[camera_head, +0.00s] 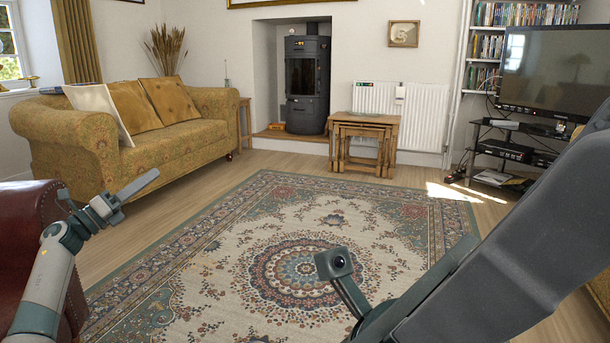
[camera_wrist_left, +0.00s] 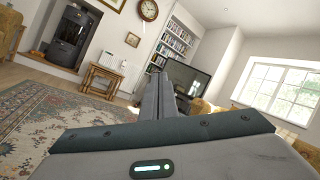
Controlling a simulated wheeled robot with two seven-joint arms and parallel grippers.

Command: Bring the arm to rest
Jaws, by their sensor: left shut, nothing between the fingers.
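My left arm comes in from the left in the head view, and its gripper (camera_head: 152,178) is held up in the air in front of the sofa and the rug's left edge. Its fingers are together with nothing between them. In the left wrist view the same gripper (camera_wrist_left: 159,76) shows its two fingers side by side and shut, pointing away into the room. A dark link of my right arm crosses the lower right of the head view. I cannot make out the right gripper's fingers.
A patterned rug (camera_head: 370,210) covers the middle floor. A yellow sofa (camera_head: 180,142) stands at the left, beside a dark red leather seat (camera_head: 38,205). Nested wooden tables (camera_head: 365,124), a black stove (camera_head: 307,85) and a television (camera_head: 553,68) stand farther back. The rug is clear.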

